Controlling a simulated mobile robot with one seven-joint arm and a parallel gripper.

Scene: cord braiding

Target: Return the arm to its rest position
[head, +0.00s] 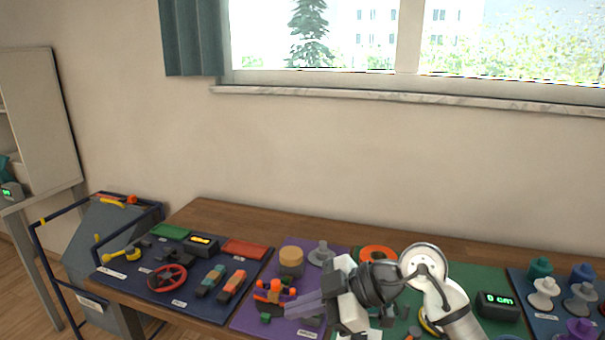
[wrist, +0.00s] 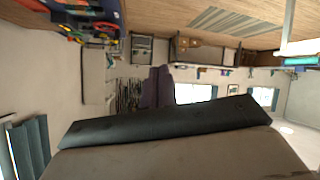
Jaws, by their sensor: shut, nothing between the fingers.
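My gripper (head: 290,306) is in the head view, above the front of the table (head: 215,212). Its grey fingers point left and are together, with nothing between them. They hang over the purple mat (head: 240,322), close to an orange and dark device (head: 272,292), and hide part of what lies there. My arm covers part of the green mat (head: 490,278). In the wrist view my closed fingers (wrist: 157,86) show in the middle, with the room upside down behind them. No braiding cord can be made out.
A dark blue mat at the left holds a red wheel (head: 167,278) and several tools. A tan round block (head: 291,261) stands behind my fingers. Several spools (head: 544,292) stand at the right. A cart (head: 98,245) is left of the table. The air above the table is clear.

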